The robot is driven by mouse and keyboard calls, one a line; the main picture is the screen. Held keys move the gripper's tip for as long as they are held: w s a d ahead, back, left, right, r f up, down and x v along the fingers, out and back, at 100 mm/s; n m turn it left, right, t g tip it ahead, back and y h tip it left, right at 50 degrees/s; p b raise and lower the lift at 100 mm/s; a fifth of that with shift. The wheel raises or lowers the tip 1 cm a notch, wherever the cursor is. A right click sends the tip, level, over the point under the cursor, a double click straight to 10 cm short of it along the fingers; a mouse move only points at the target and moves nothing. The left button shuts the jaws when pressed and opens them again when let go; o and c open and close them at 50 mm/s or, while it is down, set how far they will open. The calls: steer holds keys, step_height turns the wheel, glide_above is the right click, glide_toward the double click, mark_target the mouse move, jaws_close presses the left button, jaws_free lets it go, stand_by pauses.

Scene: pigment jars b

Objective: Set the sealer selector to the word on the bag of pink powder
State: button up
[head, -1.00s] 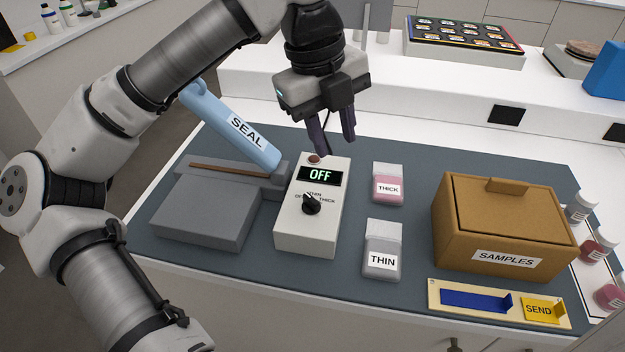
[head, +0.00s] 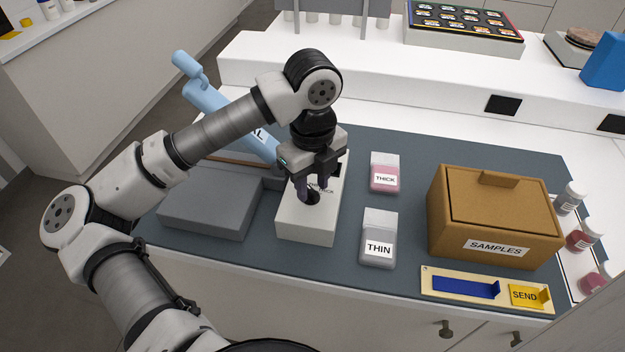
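The white selector box (head: 306,224) stands beside the grey sealer (head: 210,203), whose blue SEAL arm (head: 225,118) is raised. My gripper (head: 310,196) is down over the box, with its fingertips at the black selector knob (head: 312,198). The fingers hide much of the knob, so I cannot tell whether they are closed on it.
A brown SAMPLES box (head: 493,217) stands at the right, with a tray holding a blue strip and a yellow SEND piece (head: 525,296) in front. Several jars (head: 583,236) stand along the right edge. The mat behind the bags is clear.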

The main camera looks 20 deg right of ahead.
steer(key=shift+f, duration=0.55)
jaws_close()
